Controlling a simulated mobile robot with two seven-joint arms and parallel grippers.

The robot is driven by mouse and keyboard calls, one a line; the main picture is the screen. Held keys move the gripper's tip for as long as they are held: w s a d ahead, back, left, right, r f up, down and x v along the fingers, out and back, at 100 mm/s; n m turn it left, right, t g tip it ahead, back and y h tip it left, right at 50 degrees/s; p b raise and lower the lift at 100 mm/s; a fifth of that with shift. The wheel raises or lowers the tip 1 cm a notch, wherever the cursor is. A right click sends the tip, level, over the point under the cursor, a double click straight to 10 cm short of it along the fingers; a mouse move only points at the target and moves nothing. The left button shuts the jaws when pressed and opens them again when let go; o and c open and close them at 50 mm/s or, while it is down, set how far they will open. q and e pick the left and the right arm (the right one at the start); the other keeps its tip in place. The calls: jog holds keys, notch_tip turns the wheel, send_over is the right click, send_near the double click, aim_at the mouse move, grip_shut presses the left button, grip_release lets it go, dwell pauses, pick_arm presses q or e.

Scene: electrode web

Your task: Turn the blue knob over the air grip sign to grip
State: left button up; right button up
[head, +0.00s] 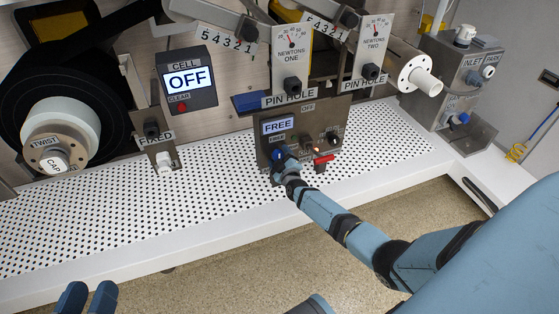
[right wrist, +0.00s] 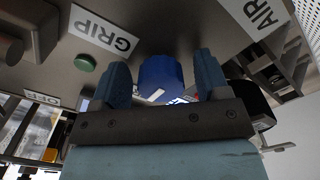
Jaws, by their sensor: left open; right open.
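The blue knob (head: 277,154) is on the front of a dark control panel (head: 330,112). A lit display (head: 278,126) on that panel reads FREE, and a small FREE label is just above the knob. In the right wrist view the blue knob (right wrist: 161,72) is between the two fingers of my right gripper (right wrist: 161,66), which is open around it; I cannot tell whether they touch it. GRIP (right wrist: 105,32) and AIR (right wrist: 255,14) signs show upside down there. My right gripper in the head view (head: 284,161) hides part of the knob. My left gripper (head: 86,299) is open and empty at the lower left.
A red lever (head: 324,159) and a black knob (head: 334,138) are on the same panel, right of my gripper. A green button (right wrist: 85,62) is close to one finger. The perforated white table (head: 100,225) is mostly clear. A CELL display (head: 187,80) reads OFF.

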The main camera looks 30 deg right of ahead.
jog(key=shift+w, duration=0.1)
jog(key=c, duration=0.9)
jog(key=shift+c, duration=0.2)
